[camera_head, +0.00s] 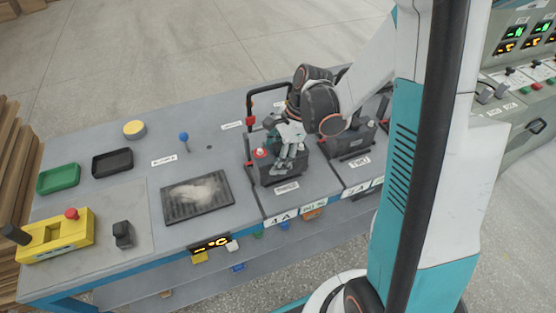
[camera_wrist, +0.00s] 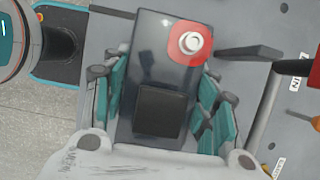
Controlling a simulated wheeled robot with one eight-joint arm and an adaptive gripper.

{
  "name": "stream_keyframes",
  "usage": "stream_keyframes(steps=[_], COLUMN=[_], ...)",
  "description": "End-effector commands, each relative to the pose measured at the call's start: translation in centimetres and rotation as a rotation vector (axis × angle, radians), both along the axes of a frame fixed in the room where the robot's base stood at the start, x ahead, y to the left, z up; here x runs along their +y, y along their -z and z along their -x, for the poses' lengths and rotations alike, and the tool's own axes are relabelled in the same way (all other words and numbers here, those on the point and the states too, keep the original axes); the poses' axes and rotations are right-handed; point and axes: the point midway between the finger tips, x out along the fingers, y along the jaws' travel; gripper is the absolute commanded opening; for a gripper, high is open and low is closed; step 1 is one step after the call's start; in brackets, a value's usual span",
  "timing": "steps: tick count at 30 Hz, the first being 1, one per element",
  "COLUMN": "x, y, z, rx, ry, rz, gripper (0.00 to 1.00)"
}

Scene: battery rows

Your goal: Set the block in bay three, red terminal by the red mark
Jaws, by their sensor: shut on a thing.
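My gripper (camera_head: 287,152) is shut on a dark block (camera_head: 281,175) in the head view. The block is at the bay whose front label (camera_head: 287,188) seems to read THREE. Whether it rests on the bay floor is unclear. Its red terminal (camera_head: 260,153) is on the left side of its top. In the wrist view the teal fingers (camera_wrist: 163,108) flank the dark block (camera_wrist: 150,70) on both sides. The red terminal with a pale post (camera_wrist: 190,43) is toward the upper right. A red piece (camera_wrist: 297,67) shows at the right edge; I cannot tell if it is the bay's mark.
Another dark block (camera_head: 348,146) stands in the bay to the right, labelled TWO (camera_head: 359,162). A dark frame with red parts (camera_head: 251,120) rises behind the held block. A ribbed black tray (camera_head: 170,210) with a pale cloth lies left. A blue-knobbed pin (camera_head: 184,137) stands behind the tray.

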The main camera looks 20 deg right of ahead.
Motion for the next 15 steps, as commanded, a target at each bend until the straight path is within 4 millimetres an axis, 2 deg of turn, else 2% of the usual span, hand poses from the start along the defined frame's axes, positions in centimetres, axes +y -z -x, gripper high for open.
stream_keyframes(steps=[6, 15], x=[0.0, 0.1], y=[1.9, 1.9], z=[-2.1, -2.4], rx=[0.0, 0.0], ry=[-0.001, -0.001], rz=[-0.001, -0.001], gripper=[0.0, 0.0])
